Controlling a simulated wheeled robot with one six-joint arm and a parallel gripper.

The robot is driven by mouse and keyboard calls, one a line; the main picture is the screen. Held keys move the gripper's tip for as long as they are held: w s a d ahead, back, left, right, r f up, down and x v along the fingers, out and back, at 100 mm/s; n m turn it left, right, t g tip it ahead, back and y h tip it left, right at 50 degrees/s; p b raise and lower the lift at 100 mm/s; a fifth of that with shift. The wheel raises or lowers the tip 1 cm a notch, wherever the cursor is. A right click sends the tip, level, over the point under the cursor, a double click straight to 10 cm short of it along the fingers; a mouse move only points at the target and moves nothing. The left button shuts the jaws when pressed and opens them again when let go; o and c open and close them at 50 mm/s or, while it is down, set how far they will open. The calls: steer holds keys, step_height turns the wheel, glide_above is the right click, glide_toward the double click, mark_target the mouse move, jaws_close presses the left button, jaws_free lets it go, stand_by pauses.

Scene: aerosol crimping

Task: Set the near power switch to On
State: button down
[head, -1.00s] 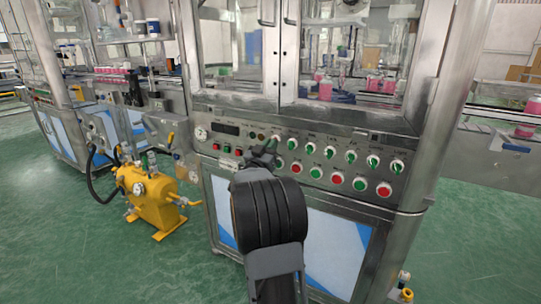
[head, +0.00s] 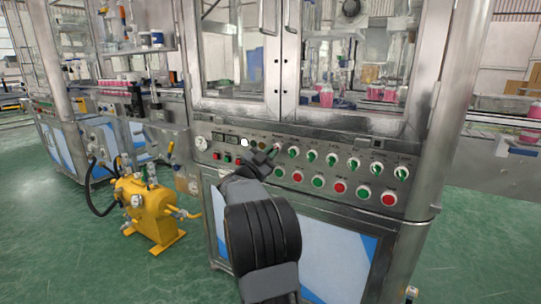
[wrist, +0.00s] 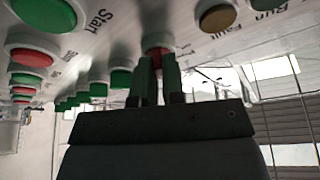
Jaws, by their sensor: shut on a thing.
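My gripper (head: 270,155) is at the front control panel (head: 230,150) of the near machine, left of the row of green selector switches. In the wrist view my gripper (wrist: 158,68) has its two fingers close together, shut on the power switch. The switch is mostly hidden by the fingers; a bit of red and a pale ring (wrist: 158,50) show at the fingertips. Its exact turn cannot be read. In the head view the switch is hidden behind my gripper. A lamp (head: 244,142) just left of my gripper glows white.
Several green selector switches (head: 331,159) run to the right, above red and green buttons (head: 340,187). A yellow tank unit (head: 150,205) stands on the floor at left.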

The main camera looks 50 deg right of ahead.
stand_by(0.4)
steer(key=c, duration=1.2)
jaws_free()
steer(key=p+v, duration=0.2)
steer(key=v, duration=1.2)
steer(key=shift+d, duration=0.1)
